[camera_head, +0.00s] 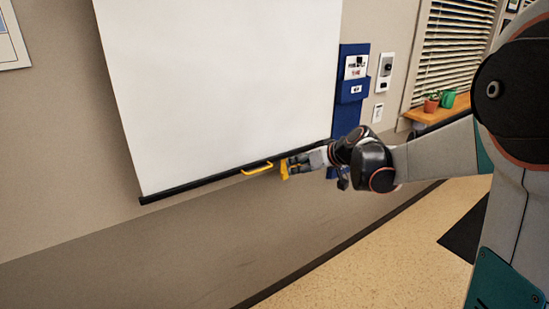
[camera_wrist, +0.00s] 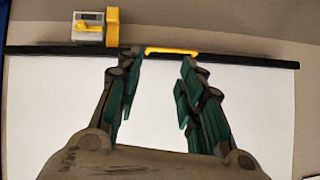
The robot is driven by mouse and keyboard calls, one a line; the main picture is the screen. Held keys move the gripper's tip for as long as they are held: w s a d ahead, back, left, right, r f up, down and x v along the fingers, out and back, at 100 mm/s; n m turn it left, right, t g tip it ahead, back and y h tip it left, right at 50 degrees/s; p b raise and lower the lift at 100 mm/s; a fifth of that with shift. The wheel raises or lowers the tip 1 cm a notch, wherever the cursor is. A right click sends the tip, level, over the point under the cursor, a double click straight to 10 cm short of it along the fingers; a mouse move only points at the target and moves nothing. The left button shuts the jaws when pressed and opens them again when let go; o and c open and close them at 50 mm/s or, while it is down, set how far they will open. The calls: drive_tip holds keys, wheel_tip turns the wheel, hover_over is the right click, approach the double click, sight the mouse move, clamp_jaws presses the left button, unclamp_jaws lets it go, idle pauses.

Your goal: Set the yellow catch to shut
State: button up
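The yellow catch (camera_wrist: 112,27) is on a small grey box (camera_wrist: 88,33) with a dark label at the upper left of the wrist view. A short yellow piece also shows on the face of the box; the label is too small to read. In the head view a yellow part, seemingly the catch (camera_head: 284,171), shows at my fingertips, partly hidden by them. My gripper (camera_wrist: 161,62) is open and empty. Its fingers point toward the screen's bottom bar, with the yellow handle (camera_wrist: 171,51) beyond the gap between them. In the head view the handle (camera_head: 257,168) is just left of my gripper (camera_head: 290,164).
A white pull-down screen (camera_head: 220,80) hangs along the wall, with a black bottom bar (camera_head: 190,186). A blue wall pocket (camera_head: 352,90) and a switch panel (camera_head: 385,72) are to its right. A wooden ledge (camera_head: 437,114) holds plant pots. The floor below is clear.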

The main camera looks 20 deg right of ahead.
drive_tip(key=w+d+f+n+t, duration=0.1)
drive_tip(key=w+d+f, duration=0.3)
drive_tip(key=d, duration=0.3)
drive_tip(key=w+d+f+t, duration=0.2)
drive_tip(key=w+d+f, duration=0.15)
drive_tip(key=d, duration=0.35)
drive_tip(key=b, duration=0.3)
approach(298, 165)
drive_tip(key=w+f, duration=0.2)
drive_tip(key=w, duration=0.3)
drive_tip(key=shift+w+a+f, duration=0.2)
drive_tip(key=shift+w+a, duration=0.3)
drive_tip(key=shift+a, duration=0.15)
drive_tip(key=shift+c, duration=0.6)
clamp_jaws()
